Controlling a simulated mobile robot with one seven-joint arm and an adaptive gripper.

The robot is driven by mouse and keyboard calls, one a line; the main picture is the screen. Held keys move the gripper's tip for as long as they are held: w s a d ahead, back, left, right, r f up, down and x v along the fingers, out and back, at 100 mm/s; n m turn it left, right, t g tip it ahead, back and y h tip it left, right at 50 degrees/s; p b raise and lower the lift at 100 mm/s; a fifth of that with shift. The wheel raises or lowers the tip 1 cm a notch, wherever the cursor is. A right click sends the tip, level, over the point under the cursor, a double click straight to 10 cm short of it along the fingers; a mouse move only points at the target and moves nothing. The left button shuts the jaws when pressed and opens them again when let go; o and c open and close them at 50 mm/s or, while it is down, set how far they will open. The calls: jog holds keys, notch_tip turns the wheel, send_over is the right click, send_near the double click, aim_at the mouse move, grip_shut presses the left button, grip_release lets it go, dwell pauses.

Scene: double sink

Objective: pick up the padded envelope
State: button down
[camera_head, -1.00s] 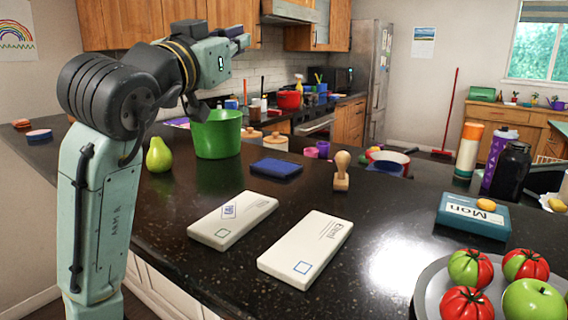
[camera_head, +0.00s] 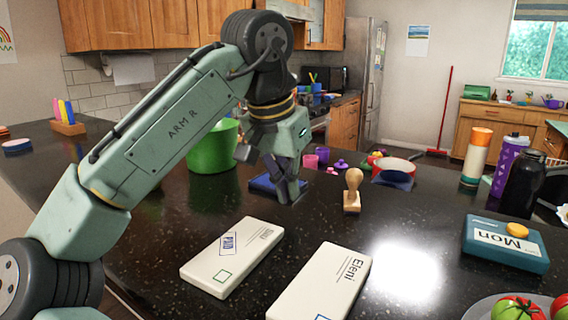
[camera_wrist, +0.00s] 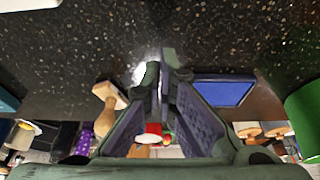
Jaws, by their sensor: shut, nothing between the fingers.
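Two thick white envelope-like slabs lie flat on the dark counter in the head view. One (camera_head: 228,268) has a "PAID" mark and a small square outline. The other (camera_head: 318,288), to its right, reads "Eleni" and is cut off by the bottom edge. I cannot tell which is the padded envelope. My gripper (camera_head: 291,196) is shut and empty, pointing down above the counter behind both slabs. In the wrist view its fingers (camera_wrist: 165,62) are together with nothing between them. A white corner (camera_wrist: 28,3) shows at the top left there.
A blue pad (camera_head: 262,184) lies just behind my gripper, and a wooden stamp (camera_head: 352,192) stands to its right. A green pot (camera_head: 210,155) is behind left. A teal "Mon" box (camera_head: 505,246) and tomatoes (camera_head: 518,308) are at right.

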aim_at(284, 223)
jog(key=x, duration=0.3)
jog(key=shift+s+a+p, duration=0.1)
jog(key=shift+a+p, duration=0.1)
jog(key=shift+p, duration=0.1)
jog(key=shift+s+a+r+p, duration=0.1)
jog(key=shift+s+a+p, duration=0.1)
jog(key=shift+s+a, duration=0.25)
jog(key=shift+s+a+p, duration=0.15)
jog(key=shift+s+a, duration=0.1)
jog(key=shift+s, duration=0.35)
jog(key=shift+s+a, duration=0.25)
jog(key=shift+s, duration=0.25)
